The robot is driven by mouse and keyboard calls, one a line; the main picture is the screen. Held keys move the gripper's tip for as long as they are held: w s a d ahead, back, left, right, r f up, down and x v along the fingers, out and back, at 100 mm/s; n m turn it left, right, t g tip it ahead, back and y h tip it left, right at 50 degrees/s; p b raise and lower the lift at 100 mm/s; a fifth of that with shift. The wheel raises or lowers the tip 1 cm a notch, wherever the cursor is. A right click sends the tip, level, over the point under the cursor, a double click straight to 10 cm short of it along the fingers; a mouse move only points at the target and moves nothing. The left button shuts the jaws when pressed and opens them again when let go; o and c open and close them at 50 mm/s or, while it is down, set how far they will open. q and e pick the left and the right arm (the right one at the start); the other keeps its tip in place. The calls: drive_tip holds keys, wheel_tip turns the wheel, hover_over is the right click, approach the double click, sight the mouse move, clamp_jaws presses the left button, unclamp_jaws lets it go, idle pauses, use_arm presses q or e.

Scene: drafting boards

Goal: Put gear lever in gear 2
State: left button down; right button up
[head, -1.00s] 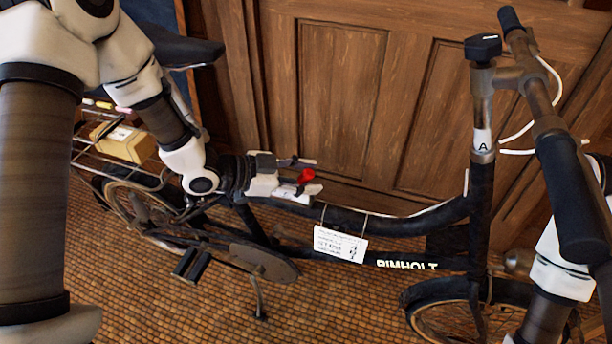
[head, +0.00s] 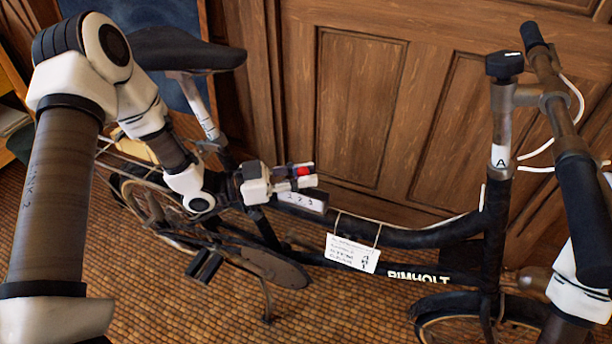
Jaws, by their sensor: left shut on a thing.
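The gear lever shows as a red knob (head: 304,170) above the top tube of a black bicycle (head: 420,236). My left gripper (head: 301,178) comes in from the left and is shut on the knob. The lever's stem is hidden by the fingers. A pale gear plate (head: 302,201) marked 1, 2, 3 sits on the tube just below the gripper. I cannot tell which number the lever stands at. My right arm shows at the right edge, but its gripper is out of view.
A paper tag (head: 352,254) hangs from the top tube, right of the gear plate. The saddle (head: 185,50) is behind my left arm. The handlebar (head: 562,120) rises at the right. A wooden panelled door (head: 360,105) stands close behind the bicycle.

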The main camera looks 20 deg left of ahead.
use_arm(q)
drive_tip(key=c, duration=1)
unclamp_jaws()
drive_tip(key=shift+o, duration=0.2)
drive_tip(key=v, duration=1.2)
drive_tip(key=shift+w, duration=0.1)
